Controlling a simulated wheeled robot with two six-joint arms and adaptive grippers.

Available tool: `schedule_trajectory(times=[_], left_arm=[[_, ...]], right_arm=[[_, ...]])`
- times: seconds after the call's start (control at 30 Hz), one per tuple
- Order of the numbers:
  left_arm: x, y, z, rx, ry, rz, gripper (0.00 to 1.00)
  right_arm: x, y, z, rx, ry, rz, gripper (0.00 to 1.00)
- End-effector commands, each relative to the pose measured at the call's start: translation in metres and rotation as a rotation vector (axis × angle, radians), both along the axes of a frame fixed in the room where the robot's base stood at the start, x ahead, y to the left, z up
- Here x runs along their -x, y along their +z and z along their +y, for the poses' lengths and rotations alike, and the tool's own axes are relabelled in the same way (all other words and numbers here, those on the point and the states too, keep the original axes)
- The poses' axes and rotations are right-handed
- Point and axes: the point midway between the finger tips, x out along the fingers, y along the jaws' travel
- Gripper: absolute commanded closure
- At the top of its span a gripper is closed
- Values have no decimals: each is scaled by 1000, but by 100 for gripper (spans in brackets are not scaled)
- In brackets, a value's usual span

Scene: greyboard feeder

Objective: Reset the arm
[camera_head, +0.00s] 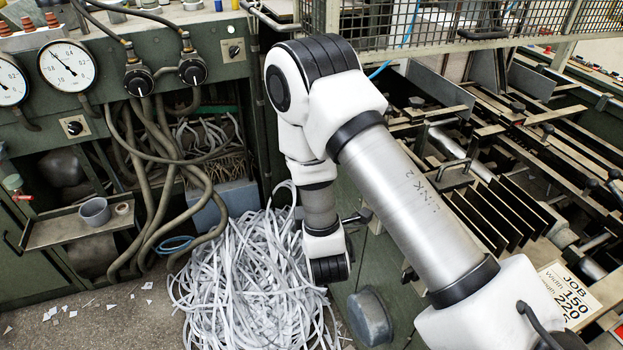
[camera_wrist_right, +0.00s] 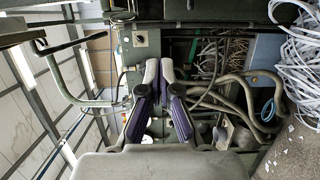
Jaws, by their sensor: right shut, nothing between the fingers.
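My right arm (camera_head: 405,190) comes in from the lower right of the head view, bends at the top and hangs down in front of the machine. Its wrist end (camera_head: 327,258) is over the edge of a pile of paper strips. In the right wrist view my right gripper (camera_wrist_right: 159,68) shows two grey fingers with purple inner pads, tips close together, with nothing held. In the head view I cannot make out its fingers. My left gripper is in neither view.
The pile of white strips (camera_head: 245,290) lies on the floor beside the arm. A green cabinet with gauges (camera_head: 68,65) and hanging hoses (camera_head: 165,180) stands at left. A mesh guard (camera_head: 425,25) and the feeder's metal plates (camera_head: 500,215) are close at right.

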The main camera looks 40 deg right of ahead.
Motion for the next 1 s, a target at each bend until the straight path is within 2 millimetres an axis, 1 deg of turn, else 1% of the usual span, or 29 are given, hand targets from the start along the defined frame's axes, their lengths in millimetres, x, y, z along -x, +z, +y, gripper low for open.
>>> schedule_trajectory(times=[0.3, 0.37, 0.43, 0.47, 0.57, 0.6, 0.67, 0.7, 0.77, 0.8, 0.83, 0.9, 1.0], left_arm=[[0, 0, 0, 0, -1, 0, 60], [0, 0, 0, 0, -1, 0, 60], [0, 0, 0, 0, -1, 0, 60], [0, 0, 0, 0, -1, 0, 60], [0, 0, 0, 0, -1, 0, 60], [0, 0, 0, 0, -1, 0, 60], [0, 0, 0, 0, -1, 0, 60], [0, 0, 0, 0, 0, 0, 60], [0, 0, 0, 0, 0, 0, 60], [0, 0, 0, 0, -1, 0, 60], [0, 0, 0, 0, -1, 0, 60], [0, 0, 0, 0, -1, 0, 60], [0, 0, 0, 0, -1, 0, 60]], right_arm=[[0, 0, 0, 0, 0, 0, 100], [0, -3, 0, -1, 0, 5, 100], [5, -17, -1, -1, -1, 34, 100], [10, -27, -1, -2, -2, 58, 100], [34, -82, 4, -45, 25, 203, 100], [47, -111, 9, -125, 39, 281, 100], [73, -157, 19, -311, 36, 405, 100], [94, -186, 28, -456, 12, 487, 100], [132, -223, 43, -683, -62, 610, 100], [160, -243, 54, -837, -141, 688, 100], [182, -256, 62, -952, -218, 745, 100], [225, -270, 79, -1170, -429, 838, 100], [263, -275, 91, -1340, -698, 880, 100]])
